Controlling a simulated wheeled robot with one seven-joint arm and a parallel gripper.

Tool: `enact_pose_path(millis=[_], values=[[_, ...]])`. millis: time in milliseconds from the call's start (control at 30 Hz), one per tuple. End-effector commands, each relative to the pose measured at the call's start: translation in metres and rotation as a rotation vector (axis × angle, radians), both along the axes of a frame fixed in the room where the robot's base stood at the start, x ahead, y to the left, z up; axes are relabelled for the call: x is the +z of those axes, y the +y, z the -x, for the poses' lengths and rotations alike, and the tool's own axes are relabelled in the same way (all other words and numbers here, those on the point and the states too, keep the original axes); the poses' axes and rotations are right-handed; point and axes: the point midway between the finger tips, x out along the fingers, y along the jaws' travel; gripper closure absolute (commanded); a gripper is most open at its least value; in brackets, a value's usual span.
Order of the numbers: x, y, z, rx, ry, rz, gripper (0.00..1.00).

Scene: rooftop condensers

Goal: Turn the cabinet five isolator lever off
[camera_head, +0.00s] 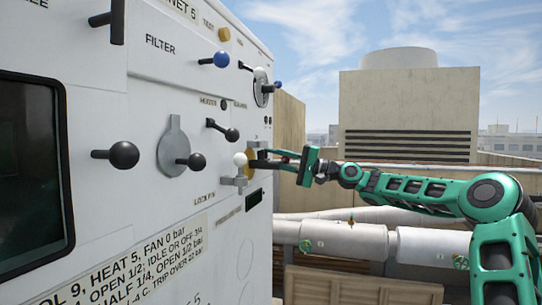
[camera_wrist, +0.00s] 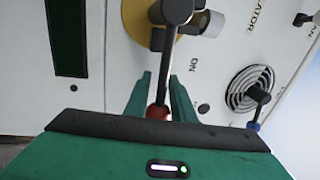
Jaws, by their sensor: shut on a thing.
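The isolator lever (camera_wrist: 177,45) is a dark grey bar with a red end, mounted on a yellow disc (camera_wrist: 136,22) on the white cabinet (camera_head: 90,185), which is marked with a 5. My gripper (camera_wrist: 160,98) is shut on the lever, its green fingers on either side near the red end. An "ON" mark (camera_wrist: 193,66) is on the panel to the right of the lever in the wrist view. In the head view my gripper (camera_head: 268,158) reaches the yellow disc (camera_head: 251,152) from the right and hides most of the lever. A pale cylindrical part (camera_wrist: 207,23) sits beside the lever's pivot.
A white ball knob (camera_head: 240,160) and grey bracket (camera_head: 234,181) sit close left of my gripper. Black knobs (camera_head: 196,161) and blue-tipped levers (camera_head: 221,59) stick out nearby. Pipes (camera_head: 345,241) run below my arm.

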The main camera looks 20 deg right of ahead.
Motion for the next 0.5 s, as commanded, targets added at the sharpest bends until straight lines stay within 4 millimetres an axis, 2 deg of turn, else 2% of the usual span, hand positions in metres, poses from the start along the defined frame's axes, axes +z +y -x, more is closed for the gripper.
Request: enact_pose_path(millis=[33, 500], values=[[-0.0033, -0.0052, -0.0027, -0.011, 0.015, -0.008, 1.0], [-0.0088, -0.0061, -0.0034, -0.011, 0.057, -0.034, 1.0]])
